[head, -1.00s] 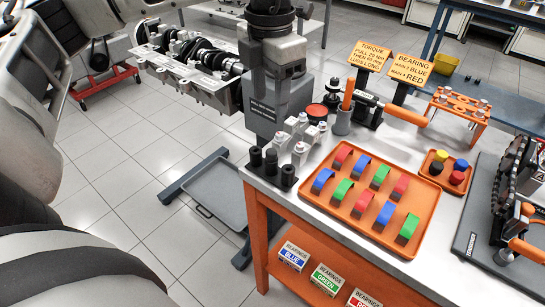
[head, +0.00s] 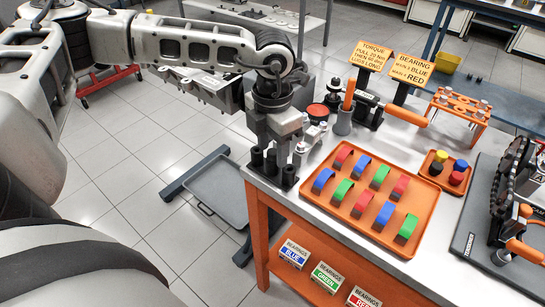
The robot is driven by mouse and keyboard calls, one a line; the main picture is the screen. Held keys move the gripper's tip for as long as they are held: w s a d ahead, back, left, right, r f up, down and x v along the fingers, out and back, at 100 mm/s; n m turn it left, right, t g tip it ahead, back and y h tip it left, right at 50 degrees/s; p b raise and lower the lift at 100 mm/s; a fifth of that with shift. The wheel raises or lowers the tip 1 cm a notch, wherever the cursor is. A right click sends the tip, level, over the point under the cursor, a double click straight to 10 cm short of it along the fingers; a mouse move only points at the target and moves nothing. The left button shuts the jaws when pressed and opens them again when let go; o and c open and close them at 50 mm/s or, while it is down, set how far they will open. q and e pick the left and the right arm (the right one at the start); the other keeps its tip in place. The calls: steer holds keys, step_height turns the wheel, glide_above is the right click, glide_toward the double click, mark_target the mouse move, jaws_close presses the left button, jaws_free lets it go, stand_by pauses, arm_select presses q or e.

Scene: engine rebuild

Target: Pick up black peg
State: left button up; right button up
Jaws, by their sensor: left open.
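Several black upright pegs stand in a black holder at the table's near left corner; one black peg (head: 256,158) shows at the holder's left and another black peg (head: 289,176) at its front right. My left gripper (head: 282,152) points down over this holder, open, its fingers close to the pegs. I cannot tell whether a peg lies between the fingers or whether they touch. The gripper hides part of the holder. A small round black piece (head: 436,168) also sits in a little orange tray (head: 443,182) at the right, with yellow, red and blue ones.
A large orange tray (head: 338,207) with red, blue and green bearing shells lies right of the holder. Silver parts (head: 312,135) stand close behind the gripper. An orange-handled torque wrench (head: 405,114), yellow signs (head: 411,71) and an orange rack (head: 459,107) stand farther back.

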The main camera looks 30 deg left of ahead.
mark_target(272, 151)
arm_select(q)
jaws_close()
steer(key=shift+r, duration=0.1)
step_height(272, 151, up, 10)
stand_by(0.5)
